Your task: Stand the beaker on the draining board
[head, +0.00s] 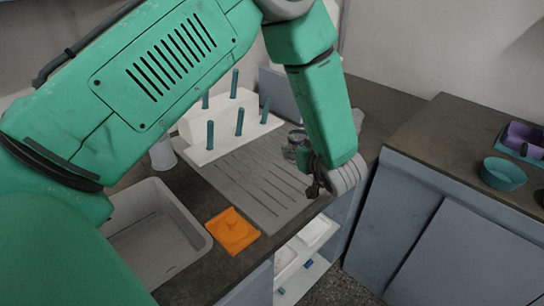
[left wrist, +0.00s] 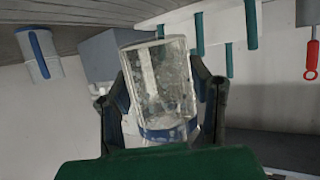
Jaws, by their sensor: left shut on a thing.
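The clear glass beaker (left wrist: 160,85) with a blue band sits between the two dark fingers of my left gripper (left wrist: 168,92) in the left wrist view. My left gripper is shut on it. In the head view the gripper (head: 315,178) hangs over the right part of the grey grooved draining board (head: 240,178), and the beaker (head: 297,141) shows partly behind it. My forearm hides some of the beaker and board. I cannot tell whether the beaker touches the board. My right gripper is not in view.
A white rack (head: 222,133) with teal pegs stands behind the board. A white cup (head: 163,153) stands left. A teal bowl (head: 503,173) is on the right counter. A red-handled tool (left wrist: 312,58) shows too.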

